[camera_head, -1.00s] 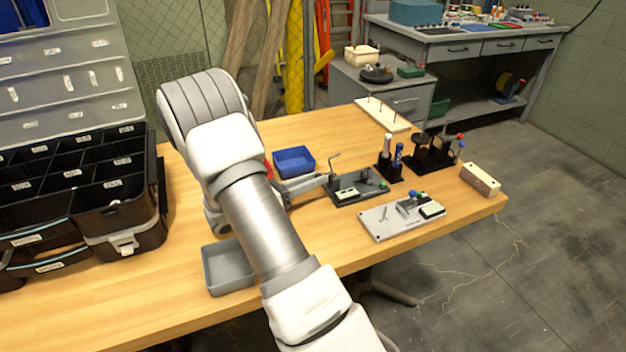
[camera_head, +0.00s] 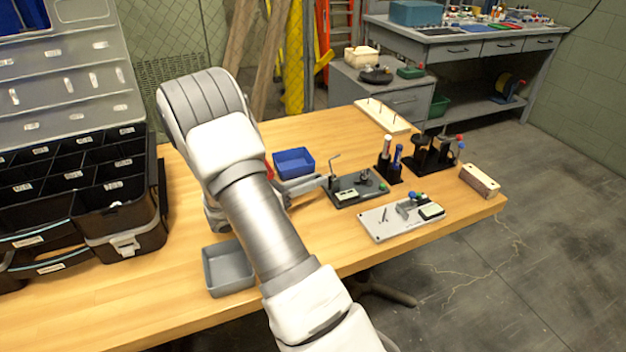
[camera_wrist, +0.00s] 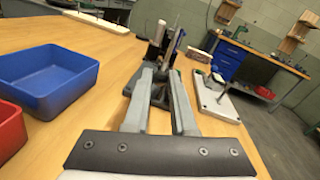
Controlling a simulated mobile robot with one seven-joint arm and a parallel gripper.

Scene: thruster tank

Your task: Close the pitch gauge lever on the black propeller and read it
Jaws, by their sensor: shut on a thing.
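A dark plate (camera_head: 374,188) on the bench carries a pitch gauge with a small pale display (camera_head: 347,196), a green knob and a bent upright lever (camera_head: 333,165) at its left end. The black propeller is too small to make out surely on it. My gripper (camera_head: 326,181) reaches in from the left to this lever end and is shut on what looks like the lever. In the wrist view my gripper's fingers (camera_wrist: 163,72) converge ahead, and they hide most of the dark plate and the grip itself.
A grey plate (camera_head: 376,232) with a blue-knobbed lever stands in front. Black stands (camera_head: 388,176) with pens are behind. A blue bin (camera_head: 294,162) and a red bin (camera_wrist: 10,130) lie left of my gripper.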

